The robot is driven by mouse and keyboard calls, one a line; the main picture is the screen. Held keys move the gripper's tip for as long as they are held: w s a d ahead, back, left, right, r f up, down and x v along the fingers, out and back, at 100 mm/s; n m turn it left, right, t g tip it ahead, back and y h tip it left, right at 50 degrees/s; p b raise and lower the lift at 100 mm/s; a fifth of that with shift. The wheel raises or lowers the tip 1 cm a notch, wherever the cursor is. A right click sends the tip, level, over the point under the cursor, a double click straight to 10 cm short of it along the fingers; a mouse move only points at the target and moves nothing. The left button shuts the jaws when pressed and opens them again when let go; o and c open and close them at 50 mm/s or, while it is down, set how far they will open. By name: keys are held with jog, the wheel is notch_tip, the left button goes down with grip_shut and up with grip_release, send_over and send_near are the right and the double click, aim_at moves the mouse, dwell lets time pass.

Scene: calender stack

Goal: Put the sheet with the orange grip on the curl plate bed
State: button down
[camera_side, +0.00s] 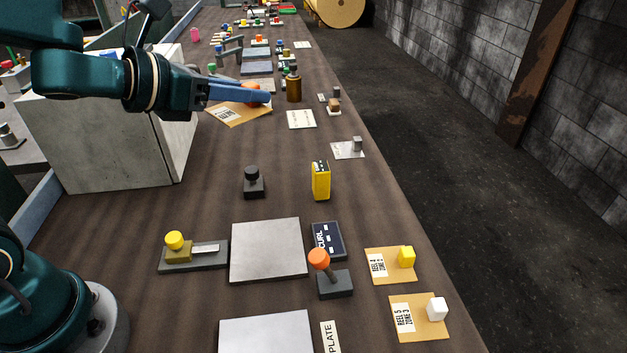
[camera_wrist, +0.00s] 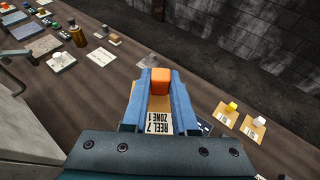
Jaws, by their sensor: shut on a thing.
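My gripper (camera_side: 258,97) is shut on the orange grip (camera_wrist: 160,82) of a tan sheet and holds it up, seemingly above the table. The sheet (camera_side: 236,116) shows below the blue fingers in the side view. In the wrist view its label reads "REEL 7 ZONE 1", between the fingers. A flat grey square bed (camera_side: 268,250) lies in the side view's lower middle, bare on top. A dark sign (camera_side: 327,241) reading "CURL" stands at its right edge. My gripper is far up the table from this bed. The bed is not clearly visible in the wrist view.
A second grey plate (camera_side: 265,335) lies in front, beside a "PLATE" label. Around the bed are an orange-knobbed lever (camera_side: 320,262), a yellow-knobbed block (camera_side: 176,243), a yellow box (camera_side: 321,180) and a black knob (camera_side: 254,182). Two tan sheets with yellow (camera_side: 406,256) and white (camera_side: 437,309) grips lie right.

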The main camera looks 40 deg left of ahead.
jog(key=s+a, duration=0.1)
jog(key=s, duration=0.1)
jog(key=s+a+n+y, duration=0.1)
jog(key=s, duration=0.1)
jog(key=s+a+n+y, duration=0.1)
jog(key=s, duration=0.1)
jog(key=shift+a+f, duration=0.3)
jog(key=shift+f, duration=0.1)
jog(key=w+d, duration=0.1)
jog(key=w, duration=0.1)
jog(key=w+d+m+h, duration=0.1)
jog(key=w, duration=0.1)
jog(key=w+d+h, duration=0.1)
jog(key=w, duration=0.1)
jog(key=shift+d+r+m, duration=0.3)
jog(key=shift+m, duration=0.1)
jog(key=w+d+f+m+g+h, duration=0.1)
jog(key=w+d+f+m+h, duration=0.15)
jog(key=w+d, duration=0.4)
jog(key=m+g+h, duration=0.2)
jog(key=m+h, duration=0.2)
send_over(380, 215)
notch_tip(380, 215, down, 9)
jog(key=shift+d+f, duration=0.1)
jog(key=shift+f, duration=0.05)
notch_tip(380, 215, down, 10)
jog(key=shift+r, duration=0.15)
jog(key=shift+f, duration=0.25)
